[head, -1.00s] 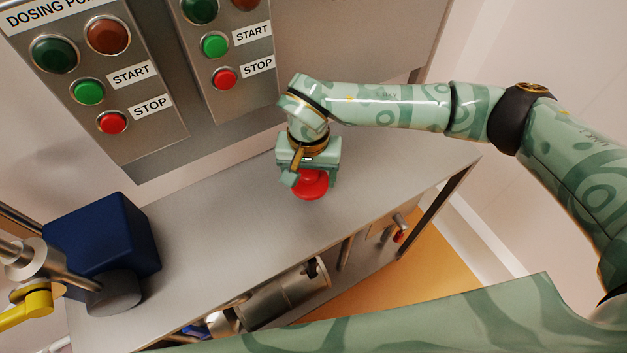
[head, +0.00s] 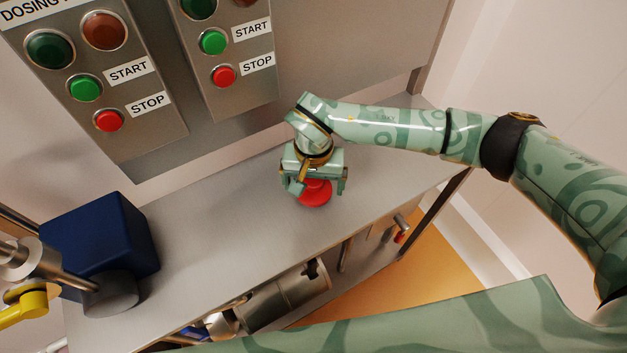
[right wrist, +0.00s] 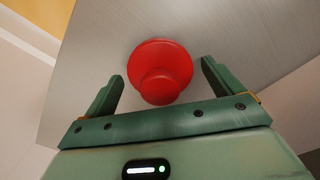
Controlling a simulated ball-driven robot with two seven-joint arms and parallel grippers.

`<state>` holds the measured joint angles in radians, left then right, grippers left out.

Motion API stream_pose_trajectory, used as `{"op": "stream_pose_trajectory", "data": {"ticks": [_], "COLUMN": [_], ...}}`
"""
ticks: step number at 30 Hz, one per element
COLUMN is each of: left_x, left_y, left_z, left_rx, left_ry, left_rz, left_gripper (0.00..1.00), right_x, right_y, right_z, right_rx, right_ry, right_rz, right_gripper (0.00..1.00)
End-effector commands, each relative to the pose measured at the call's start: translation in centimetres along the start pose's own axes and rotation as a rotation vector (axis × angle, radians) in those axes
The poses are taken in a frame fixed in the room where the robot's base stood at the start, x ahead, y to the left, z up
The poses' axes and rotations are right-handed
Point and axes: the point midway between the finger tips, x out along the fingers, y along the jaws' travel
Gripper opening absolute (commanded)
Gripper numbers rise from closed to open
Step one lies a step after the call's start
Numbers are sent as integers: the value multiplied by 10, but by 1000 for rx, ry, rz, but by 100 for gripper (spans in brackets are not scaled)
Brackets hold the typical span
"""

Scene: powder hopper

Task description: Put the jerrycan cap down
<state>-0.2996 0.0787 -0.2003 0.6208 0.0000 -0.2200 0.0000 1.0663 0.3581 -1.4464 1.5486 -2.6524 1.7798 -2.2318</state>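The red jerrycan cap (head: 314,193) is on the grey steel bench top (head: 235,205), near its right part. In the right wrist view the cap (right wrist: 160,70) shows as a wide disc with a narrower round knob towards my gripper. My right gripper (head: 318,189) is right over the cap. In the right wrist view its two fingers (right wrist: 161,82) are apart, one on each side of the cap, with a visible gap on both sides. The cap's underside is hidden, so its contact with the bench is not directly visible. My left gripper is not in view.
A dark blue block-shaped unit (head: 100,240) stands at the bench's left, beside metal pipes and a yellow handle (head: 25,306). Control panels with START and STOP buttons (head: 108,121) are on the wall behind. A steel cylinder (head: 285,300) lies below the bench top. The bench middle is clear.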

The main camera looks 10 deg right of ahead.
Motion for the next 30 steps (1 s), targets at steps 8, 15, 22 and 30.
{"op": "stream_pose_trajectory", "data": {"ticks": [8,15,22,30], "left_x": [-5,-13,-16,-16], "left_y": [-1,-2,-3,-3], "left_z": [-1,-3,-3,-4], "left_rx": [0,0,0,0], "left_ry": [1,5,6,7], "left_rz": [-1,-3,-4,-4], "left_gripper": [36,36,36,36], "right_x": [-18,-75,-114,-123], "right_y": [0,0,0,0], "right_z": [-1,-2,-1,0], "right_rx": [-1,-2,0,0], "right_ry": [5,7,3,-1], "right_rz": [-1,-2,0,0], "right_gripper": [92,92,92,92]}}
